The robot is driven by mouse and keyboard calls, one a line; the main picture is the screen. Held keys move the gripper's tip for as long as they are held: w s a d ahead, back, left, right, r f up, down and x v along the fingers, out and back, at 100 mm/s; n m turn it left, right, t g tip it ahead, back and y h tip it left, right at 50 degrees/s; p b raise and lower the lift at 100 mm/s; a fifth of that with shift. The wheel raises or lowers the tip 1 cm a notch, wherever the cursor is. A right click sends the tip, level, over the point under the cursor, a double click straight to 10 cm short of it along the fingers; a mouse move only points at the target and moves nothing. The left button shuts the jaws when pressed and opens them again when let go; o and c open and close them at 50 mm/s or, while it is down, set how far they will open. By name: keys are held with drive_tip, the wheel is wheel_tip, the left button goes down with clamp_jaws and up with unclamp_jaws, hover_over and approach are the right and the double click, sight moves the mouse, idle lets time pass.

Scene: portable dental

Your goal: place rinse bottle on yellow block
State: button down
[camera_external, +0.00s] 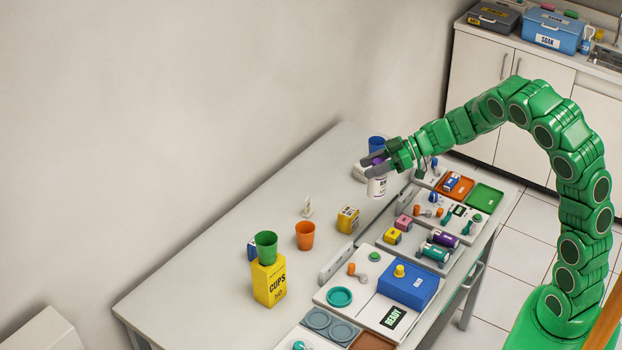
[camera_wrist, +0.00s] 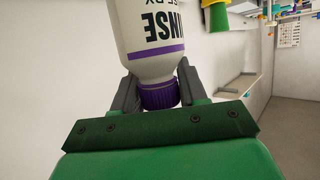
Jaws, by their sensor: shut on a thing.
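The rinse bottle (camera_external: 376,187) is white with a purple cap and dark lettering. My gripper (camera_external: 376,165) is shut on it near the cap, and it hangs cap up over the far part of the table. In the wrist view the bottle (camera_wrist: 152,45) shows close up, with its purple cap (camera_wrist: 159,96) between the two fingers. A yellow block with a label (camera_external: 347,219) stands on the bare table, nearer the camera than the bottle. A smaller yellow block (camera_external: 392,236) sits on a tray to its right. I cannot tell which one the task names.
A green cup (camera_external: 266,244) stands on a yellow cups box (camera_external: 269,283). An orange cup (camera_external: 305,235) and a small white stand (camera_external: 307,206) are near the labelled block. A blue cup (camera_external: 376,143) is behind my gripper. Trays with several small items line the table's right side.

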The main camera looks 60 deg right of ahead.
drive_tip(key=w+f, duration=0.7)
drive_tip(key=w, duration=0.1)
drive_tip(key=shift+w+f, duration=0.15)
drive_tip(key=shift+w, duration=0.2)
drive_tip(key=shift+w+d+f, duration=0.1)
drive_tip(key=shift+w+f, duration=0.05)
drive_tip(key=shift+f, duration=1.6)
drive_tip(key=c, duration=0.6)
unclamp_jaws()
drive_tip(key=shift+f, duration=0.1)
drive_tip(key=v, duration=1.2)
